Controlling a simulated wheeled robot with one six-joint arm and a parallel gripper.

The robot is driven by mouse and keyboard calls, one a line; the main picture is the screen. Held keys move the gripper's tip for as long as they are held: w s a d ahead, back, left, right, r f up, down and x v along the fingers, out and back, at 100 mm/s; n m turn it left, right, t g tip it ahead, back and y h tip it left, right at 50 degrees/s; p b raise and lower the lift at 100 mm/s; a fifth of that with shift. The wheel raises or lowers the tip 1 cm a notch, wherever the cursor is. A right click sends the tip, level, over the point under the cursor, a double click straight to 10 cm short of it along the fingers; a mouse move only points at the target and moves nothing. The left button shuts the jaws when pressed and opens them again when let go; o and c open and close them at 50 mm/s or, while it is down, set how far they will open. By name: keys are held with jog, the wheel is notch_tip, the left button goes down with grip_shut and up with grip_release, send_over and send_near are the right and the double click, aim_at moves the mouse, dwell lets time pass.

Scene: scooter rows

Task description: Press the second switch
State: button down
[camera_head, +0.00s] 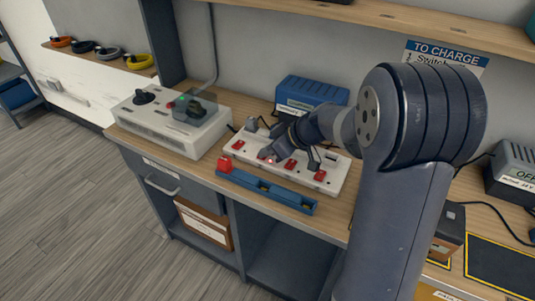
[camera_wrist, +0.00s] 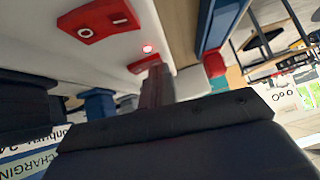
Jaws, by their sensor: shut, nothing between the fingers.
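A white power strip (camera_head: 333,182) with a row of red switches lies on the bench. My gripper (camera_head: 268,156) is shut and empty, its tip down at the second switch from the left. In the wrist view that red switch (camera_wrist: 143,63) is partly hidden behind my fingers (camera_wrist: 154,80), with a lit red lamp beside it. The tip looks to be at the switch; I cannot tell whether it touches. Another red switch (camera_wrist: 98,20) is fully visible in the wrist view. The head view shows the leftmost switch (camera_head: 238,145) and two switches right of my gripper.
A blue rail (camera_head: 270,190) with a red block (camera_head: 224,165) at its left end lies along the strip's front. A grey control box (camera_head: 165,125) stands left, a blue box (camera_head: 310,92) behind. A charging sign (camera_head: 445,57) hangs on the wall. A grey charger (camera_head: 515,172) stands right.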

jog(key=shift+p, duration=0.5)
jog(key=shift+w, duration=0.1)
jog(key=shift+w+d+r, duration=0.15)
jog(key=shift+w+d, duration=0.25)
jog(key=shift+w, duration=0.15)
jog(key=shift+r, duration=0.1)
